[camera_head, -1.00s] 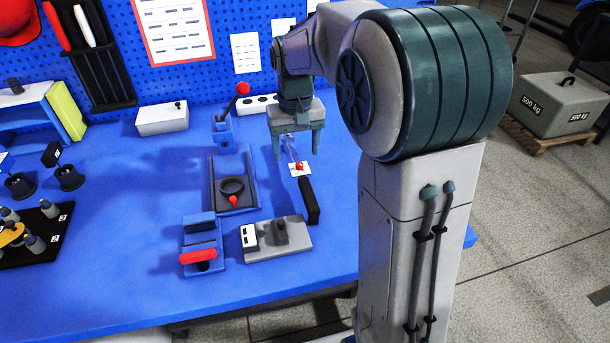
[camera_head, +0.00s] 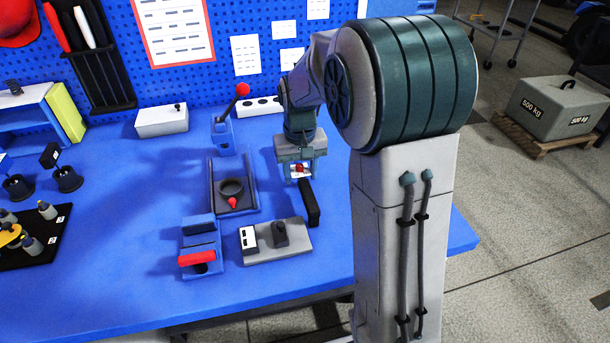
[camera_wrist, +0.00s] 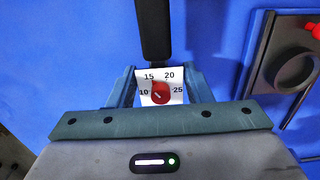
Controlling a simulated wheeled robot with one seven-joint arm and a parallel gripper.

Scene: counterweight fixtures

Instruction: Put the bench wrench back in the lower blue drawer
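What looks like the bench wrench lies on the blue bench; its black handle (camera_head: 309,204) points toward the front edge. The handle also shows at the top of the wrist view (camera_wrist: 155,30). By its end is a white scale plate (camera_wrist: 145,77) with a red knob (camera_wrist: 160,93), marked 10 to 25. My gripper (camera_head: 299,177) is low over this plate. In the wrist view its fingers (camera_wrist: 160,80) stand apart, one on each side of the plate. The gripper hides any shaft beyond. I cannot make out a lower blue drawer.
Left of my gripper are a dark tray with a ring (camera_head: 231,187) and a red-knobbed lever (camera_head: 224,132). In front are a grey plate fixture (camera_head: 285,241) and a red-handled blue fixture (camera_head: 198,250). Bench right of the handle is clear.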

